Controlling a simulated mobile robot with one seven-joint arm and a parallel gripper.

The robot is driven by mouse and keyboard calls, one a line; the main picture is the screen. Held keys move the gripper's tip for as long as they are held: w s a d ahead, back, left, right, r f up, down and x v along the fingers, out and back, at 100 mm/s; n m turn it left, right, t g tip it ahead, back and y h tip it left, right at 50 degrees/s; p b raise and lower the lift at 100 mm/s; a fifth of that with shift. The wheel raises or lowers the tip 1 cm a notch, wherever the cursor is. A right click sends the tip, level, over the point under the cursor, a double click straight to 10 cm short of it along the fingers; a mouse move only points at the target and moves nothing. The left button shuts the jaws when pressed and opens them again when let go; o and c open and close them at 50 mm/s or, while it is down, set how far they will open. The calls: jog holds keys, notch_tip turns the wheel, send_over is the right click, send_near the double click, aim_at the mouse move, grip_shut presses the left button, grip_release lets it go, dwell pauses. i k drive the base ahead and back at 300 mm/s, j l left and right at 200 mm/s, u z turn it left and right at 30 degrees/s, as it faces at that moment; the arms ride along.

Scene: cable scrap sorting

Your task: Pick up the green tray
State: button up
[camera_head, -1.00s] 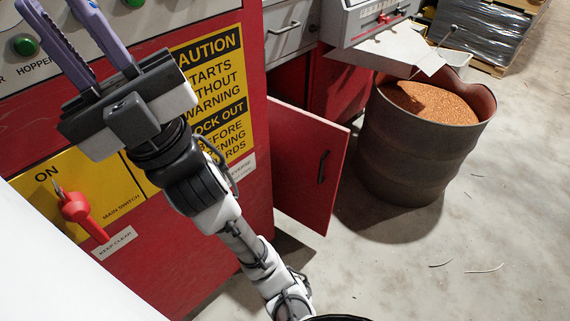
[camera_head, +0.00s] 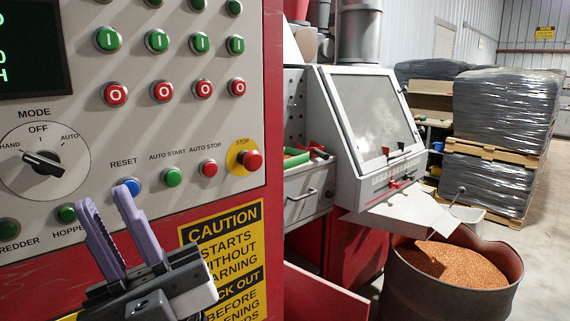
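A small green tray (camera_head: 296,158) sits on the grey drawer cabinet, between the red control cabinet and the grey-framed machine. Only part of it shows, and its left end is close to the red cabinet's edge. A tool with red grips (camera_head: 318,150) lies at or beside it; I cannot tell whether it is inside. My gripper (camera_head: 102,197) is at the lower left in front of the control panel, pointing up. Its two purple fingers are apart with nothing between them. It is well to the left of the tray.
The control panel (camera_head: 200,125) carries several buttons and a mode dial. A red door (camera_head: 320,294) stands open below the drawers. A drum of copper granules (camera_head: 450,262) stands at right under a pale chute (camera_head: 415,210). Wrapped pallets (camera_head: 505,110) stand behind.

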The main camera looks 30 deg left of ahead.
aim_at(293, 158)
jog(key=u, duration=0.85)
jog(key=i+l+u, duration=0.15)
jog(key=l+u, duration=0.15)
jog(key=u, duration=0.2)
jog(key=l+u, duration=0.35)
jog(key=u, duration=0.15)
jog(key=l+u, duration=0.3)
jog(key=l, duration=0.2)
jog(key=l+u, duration=0.25)
jog(key=l, duration=0.25)
jog(key=l+u, duration=0.2)
jog(key=l, duration=0.3)
jog(key=k+l+u, duration=0.15)
jog(key=l, duration=0.35)
jog(key=k+l, duration=0.1)
jog(key=l, duration=0.3)
jog(key=k+l, duration=0.1)
jog(key=l, duration=0.3)
jog(key=k+l, duration=0.1)
jog(key=l, duration=0.35)
jog(key=k+l+u, duration=0.1)
jog(key=l, duration=0.3)
jog(key=k+l, duration=0.1)
jog(key=l, duration=0.3)
jog(key=i+l, duration=0.2)
jog(key=l, duration=0.15)
